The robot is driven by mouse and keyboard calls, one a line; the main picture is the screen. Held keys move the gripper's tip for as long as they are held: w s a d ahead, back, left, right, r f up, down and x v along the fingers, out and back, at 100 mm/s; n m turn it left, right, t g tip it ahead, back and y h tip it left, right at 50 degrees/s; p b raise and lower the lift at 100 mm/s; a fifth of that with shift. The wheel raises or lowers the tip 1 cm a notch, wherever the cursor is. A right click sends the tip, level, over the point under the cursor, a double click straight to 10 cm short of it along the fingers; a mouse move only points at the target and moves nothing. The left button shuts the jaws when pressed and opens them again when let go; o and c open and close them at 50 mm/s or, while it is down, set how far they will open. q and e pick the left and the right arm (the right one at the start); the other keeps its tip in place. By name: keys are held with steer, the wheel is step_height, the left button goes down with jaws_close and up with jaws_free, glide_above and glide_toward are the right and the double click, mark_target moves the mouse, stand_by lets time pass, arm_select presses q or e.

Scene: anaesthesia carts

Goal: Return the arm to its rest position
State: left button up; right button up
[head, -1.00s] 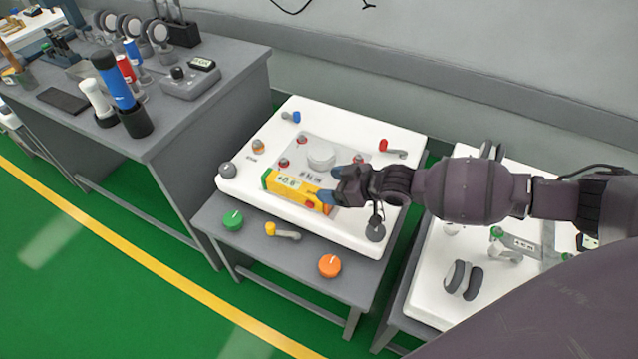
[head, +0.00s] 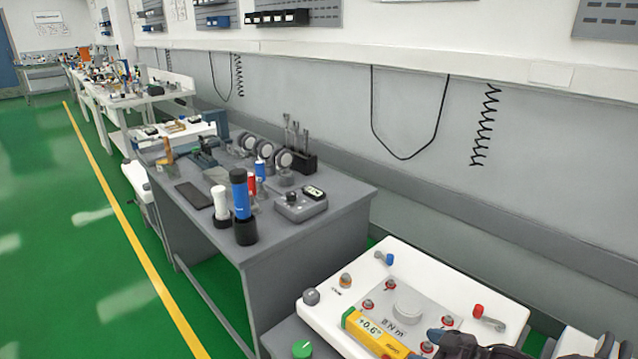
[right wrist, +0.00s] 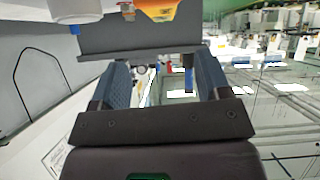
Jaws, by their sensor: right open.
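My right gripper (head: 436,346) shows only in part at the bottom edge of the head view, dark with bluish fingers. It is by the right end of a yellow box (head: 370,335) marked +0.6, on a white panel (head: 335,305). Contact with the box cannot be told. In the right wrist view the right gripper (right wrist: 160,75) has its two fingers spread apart, with nothing clearly held between them. The rest of the right arm is cut off in the head view. My left gripper is not in view.
The panel carries a round light knob (head: 408,306), a red-ended lever (head: 487,317) and a blue-ended lever (head: 385,256). A grey bench (head: 320,225) with a blue cylinder (head: 240,195) and a grey control box (head: 300,206) stands behind left. Green floor (head: 70,220) is open at left.

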steer(key=s+a+r+t+h+p, duration=0.1)
steer(key=s+a+r+t+p, duration=0.2)
steer(key=s+a+r, duration=0.35)
arm_select(q)
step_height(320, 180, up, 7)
steer(key=p, duration=0.5)
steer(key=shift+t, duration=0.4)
arm_select(e)
steer(key=s+d+f+m+h, duration=0.2)
steer(key=s+d+m+h, duration=0.1)
steer(key=s, duration=0.8)
steer(key=s+d+f+m+g+h, duration=0.1)
steer(key=s+d+f+m+h, duration=0.1)
steer(key=s, duration=1)
steer(key=shift+d+m+g+h, duration=0.3)
steer(key=shift+d+m+h, duration=0.3)
steer(key=shift+d+m, duration=0.45)
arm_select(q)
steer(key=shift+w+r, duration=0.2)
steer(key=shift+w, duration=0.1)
arm_select(e)
steer(key=shift+a, duration=0.1)
